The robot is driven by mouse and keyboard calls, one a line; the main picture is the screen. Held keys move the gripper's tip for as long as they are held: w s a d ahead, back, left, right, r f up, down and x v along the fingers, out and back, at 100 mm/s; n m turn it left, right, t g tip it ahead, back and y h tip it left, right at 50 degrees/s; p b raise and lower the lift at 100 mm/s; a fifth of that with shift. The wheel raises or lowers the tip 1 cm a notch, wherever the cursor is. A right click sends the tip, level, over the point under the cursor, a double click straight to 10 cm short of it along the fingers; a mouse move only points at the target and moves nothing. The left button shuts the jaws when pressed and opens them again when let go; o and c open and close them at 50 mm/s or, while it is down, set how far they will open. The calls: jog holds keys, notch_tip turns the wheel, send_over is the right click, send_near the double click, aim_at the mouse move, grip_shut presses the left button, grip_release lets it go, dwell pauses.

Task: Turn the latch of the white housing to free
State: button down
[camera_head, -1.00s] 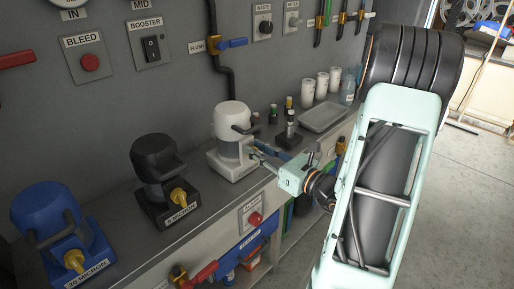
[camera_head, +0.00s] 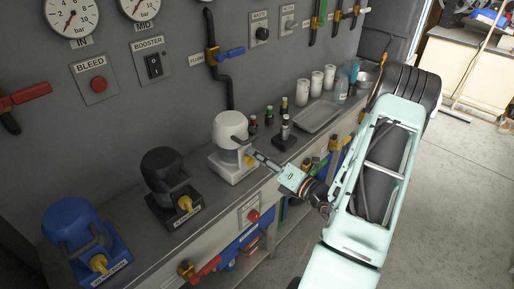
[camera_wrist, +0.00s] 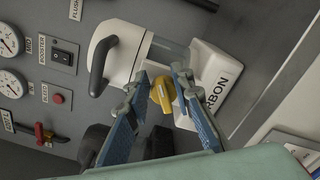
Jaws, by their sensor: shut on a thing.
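The white housing (camera_head: 229,128) stands on its base on the bench, third from the left in the row, and also fills the upper middle of the wrist view (camera_wrist: 126,50). Its base label reads "RBON" in the wrist view, the rest hidden by a finger. Its yellow latch (camera_wrist: 163,93) sits between the two blue fingers of my gripper (camera_wrist: 162,76), which is shut on it. In the head view my gripper (camera_head: 252,157) reaches the housing's front from the right and hides the latch. The housing's dark handle (camera_wrist: 102,66) is to the left in the wrist view.
A black housing (camera_head: 165,175) and a blue housing (camera_head: 72,228), each with a yellow latch, stand to the left. Small bottles (camera_head: 285,125), a grey tray (camera_head: 318,117) and white cups (camera_head: 316,84) are to the right. Valves and gauges line the wall behind.

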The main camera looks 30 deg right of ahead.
jog(key=m+p, duration=0.1)
jog(key=m, duration=0.1)
jog(key=m+p, duration=0.2)
jog(key=shift+d+f, duration=0.15)
jog(key=shift+f, duration=0.05)
jog(key=shift+f+m+p, duration=0.2)
jog(key=shift+m+p, duration=0.35)
jog(key=shift+m, duration=0.2)
jog(key=shift+f+m+p, duration=0.15)
jog(key=shift+m+p, duration=0.35)
jog(key=shift+m, duration=0.25)
jog(key=c, duration=1.7)
grip_release()
jog(key=v, duration=1.2)
